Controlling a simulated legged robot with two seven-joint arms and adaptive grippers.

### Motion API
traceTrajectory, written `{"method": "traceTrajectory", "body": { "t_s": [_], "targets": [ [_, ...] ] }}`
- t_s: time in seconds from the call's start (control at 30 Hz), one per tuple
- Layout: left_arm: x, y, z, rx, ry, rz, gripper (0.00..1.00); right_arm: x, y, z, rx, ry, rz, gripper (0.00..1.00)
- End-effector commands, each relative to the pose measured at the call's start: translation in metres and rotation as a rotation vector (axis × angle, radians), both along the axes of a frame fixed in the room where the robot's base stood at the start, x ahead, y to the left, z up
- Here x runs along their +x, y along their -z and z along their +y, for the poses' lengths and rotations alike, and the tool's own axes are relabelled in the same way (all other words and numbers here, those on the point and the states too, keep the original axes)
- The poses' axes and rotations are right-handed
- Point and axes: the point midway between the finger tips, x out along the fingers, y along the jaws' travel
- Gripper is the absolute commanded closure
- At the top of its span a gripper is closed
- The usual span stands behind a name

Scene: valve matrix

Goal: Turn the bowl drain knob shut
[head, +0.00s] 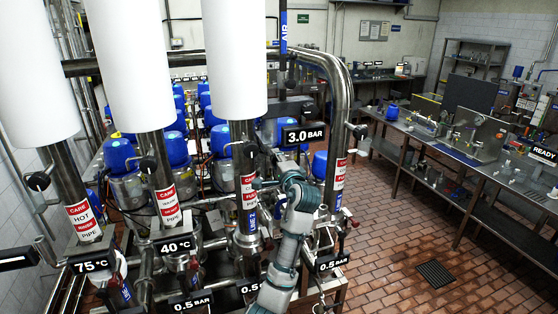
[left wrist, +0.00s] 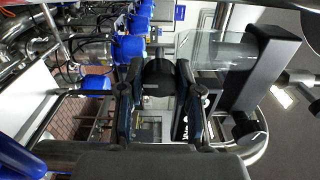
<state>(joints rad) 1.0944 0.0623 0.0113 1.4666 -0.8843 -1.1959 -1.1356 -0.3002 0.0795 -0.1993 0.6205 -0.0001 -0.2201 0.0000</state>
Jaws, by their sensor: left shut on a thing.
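My left gripper (head: 262,184) reaches in at the lower middle of the head view, beside the steel pipe (head: 243,180) with red and white labels. In the left wrist view, a round black knob (left wrist: 158,78) sits between the two dark fingers of the left gripper (left wrist: 159,92), which are shut on it. In the head view I cannot clearly make out the held knob at the fingertips. Whether this is the bowl drain knob cannot be read from any label. My right gripper is in neither view.
Black knobs (head: 148,165) stick out from neighbouring pipes. Pressure and temperature displays, such as the 3.0 BAR sign (head: 303,135), hang around the arm. Blue-capped valves (head: 121,154) stand behind. A steel workbench (head: 480,170) is at right, with open tiled floor (head: 400,235) before it.

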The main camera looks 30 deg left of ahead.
Motion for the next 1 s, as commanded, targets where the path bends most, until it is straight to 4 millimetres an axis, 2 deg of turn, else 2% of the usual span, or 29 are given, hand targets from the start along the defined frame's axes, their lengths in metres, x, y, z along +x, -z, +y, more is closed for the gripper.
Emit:
{"method": "traceTrajectory", "body": {
  "t_s": [0.17,0.2,0.3,0.67,1.0],
  "targets": [
    [0.0,0.002,0.003,-0.002,-0.004,0.003,1.0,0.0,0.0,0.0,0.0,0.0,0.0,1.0],
    [0.0,0.001,0.003,-0.002,-0.004,0.003,0.61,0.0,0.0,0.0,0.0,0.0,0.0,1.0],
    [0.0,0.001,0.002,-0.001,-0.003,0.001,0.4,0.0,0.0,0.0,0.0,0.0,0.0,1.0],
    [-0.005,-0.002,-0.008,0.002,0.001,-0.003,0.4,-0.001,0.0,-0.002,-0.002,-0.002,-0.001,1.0],
    [-0.047,0.001,-0.059,0.001,0.002,-0.002,0.4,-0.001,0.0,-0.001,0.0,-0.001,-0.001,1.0]
  ]
}}
